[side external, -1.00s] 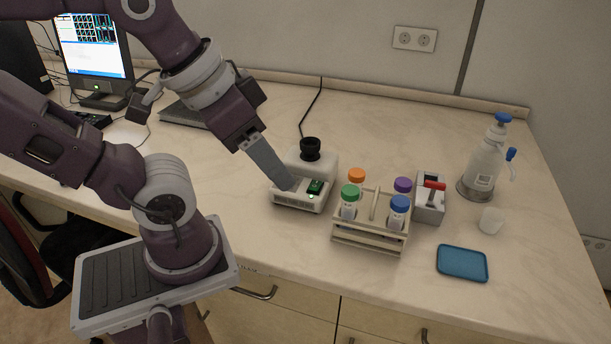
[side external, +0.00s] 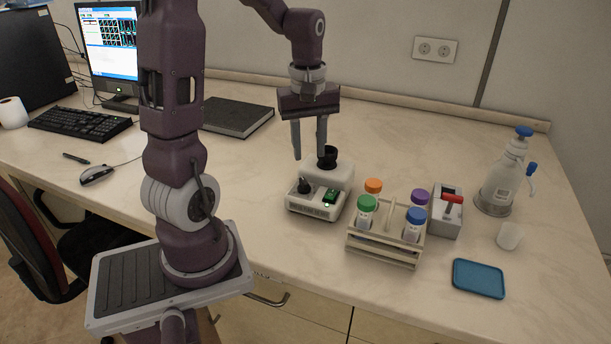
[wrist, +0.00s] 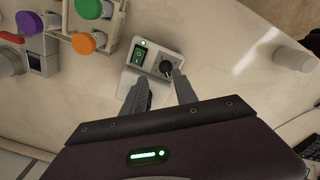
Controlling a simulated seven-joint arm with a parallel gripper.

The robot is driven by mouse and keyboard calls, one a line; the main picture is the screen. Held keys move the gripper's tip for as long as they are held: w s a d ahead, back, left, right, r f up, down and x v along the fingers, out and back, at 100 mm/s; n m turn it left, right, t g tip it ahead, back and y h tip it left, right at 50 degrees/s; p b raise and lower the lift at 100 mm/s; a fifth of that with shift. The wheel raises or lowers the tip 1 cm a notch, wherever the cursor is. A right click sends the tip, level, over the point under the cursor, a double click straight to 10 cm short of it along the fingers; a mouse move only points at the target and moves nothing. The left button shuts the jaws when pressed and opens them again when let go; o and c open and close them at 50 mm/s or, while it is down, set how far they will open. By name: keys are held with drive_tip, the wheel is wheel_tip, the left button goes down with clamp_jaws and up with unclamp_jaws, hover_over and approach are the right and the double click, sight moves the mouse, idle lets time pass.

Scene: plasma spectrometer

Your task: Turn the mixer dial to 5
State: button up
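The mixer (side external: 343,176) is a small white machine on the bench, with a black cup-shaped top (side external: 327,155). The dial (wrist: 167,67) and the switch (wrist: 141,54) also show in the wrist view; the dial's setting is too small to read. My gripper (side external: 309,156) is above and behind the dial, near the black top, its two fingers apart with nothing between them. In the wrist view, my fingers (wrist: 160,78) reach over the mixer, just short of the dial, and hide its rear part.
A wooden rack (side external: 384,254) with several coloured-cap tubes stands close right of the mixer. Beyond it are a grey device with a red lever (side external: 446,212), a wash bottle (side external: 503,175), a small white cup (side external: 509,236) and a blue tray (side external: 478,279). The bench left of the mixer is clear.

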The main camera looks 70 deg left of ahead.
sight(304, 180)
drive_tip(key=a+f+n, duration=0.1)
drive_tip(key=a+f, duration=0.1)
drive_tip(key=shift+s+a+f+n, duration=0.15)
drive_tip(key=shift+a+f+n, duration=0.1)
drive_tip(key=shift+f+n, duration=0.15)
wheel_tip(304, 180, down, 6)
drive_tip(key=shift+f, duration=0.2)
drive_tip(key=shift+c, duration=0.2)
clamp_jaws()
